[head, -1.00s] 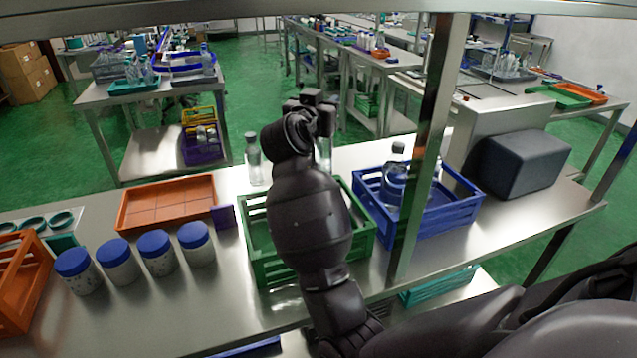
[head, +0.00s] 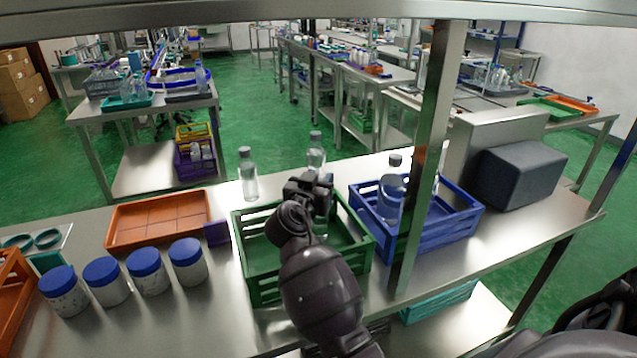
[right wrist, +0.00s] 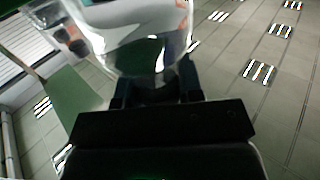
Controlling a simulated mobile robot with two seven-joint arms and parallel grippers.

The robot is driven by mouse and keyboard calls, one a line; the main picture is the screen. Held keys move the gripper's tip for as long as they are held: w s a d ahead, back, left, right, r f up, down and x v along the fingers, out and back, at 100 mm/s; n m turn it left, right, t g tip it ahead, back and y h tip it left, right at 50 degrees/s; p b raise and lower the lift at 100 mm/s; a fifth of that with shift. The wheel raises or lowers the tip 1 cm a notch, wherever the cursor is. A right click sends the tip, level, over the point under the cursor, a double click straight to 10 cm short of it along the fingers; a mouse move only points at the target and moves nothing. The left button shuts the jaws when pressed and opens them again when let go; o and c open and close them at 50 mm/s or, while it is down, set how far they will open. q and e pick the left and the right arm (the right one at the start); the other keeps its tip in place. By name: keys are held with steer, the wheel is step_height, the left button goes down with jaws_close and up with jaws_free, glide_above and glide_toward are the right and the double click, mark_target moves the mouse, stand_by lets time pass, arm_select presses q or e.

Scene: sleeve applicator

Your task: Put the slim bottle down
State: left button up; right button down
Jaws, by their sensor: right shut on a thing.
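My right gripper (head: 312,190) is over the green crate (head: 262,290) in the head view. In the right wrist view the clear bottle (right wrist: 140,38) fills the top middle, between the jaws (right wrist: 155,92). My left gripper is out of view.
A blue crate (head: 440,236) holding clear bottles stands right of the green one, with a metal post (head: 425,150) close by. Left are an orange tray (head: 160,218), a small purple block (head: 216,233) and several blue-lidded jars (head: 187,262). The green crate's left part looks empty.

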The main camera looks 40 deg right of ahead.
steer(key=shift+f, duration=0.1)
steer(key=shift+f, duration=0.15)
steer(key=c, duration=0.8)
jaws_free()
steer(key=v, duration=0.7)
steer(key=shift+s+a+b, duration=0.15)
steer(key=shift+a+b, duration=0.1)
steer(key=shift+b, duration=0.15)
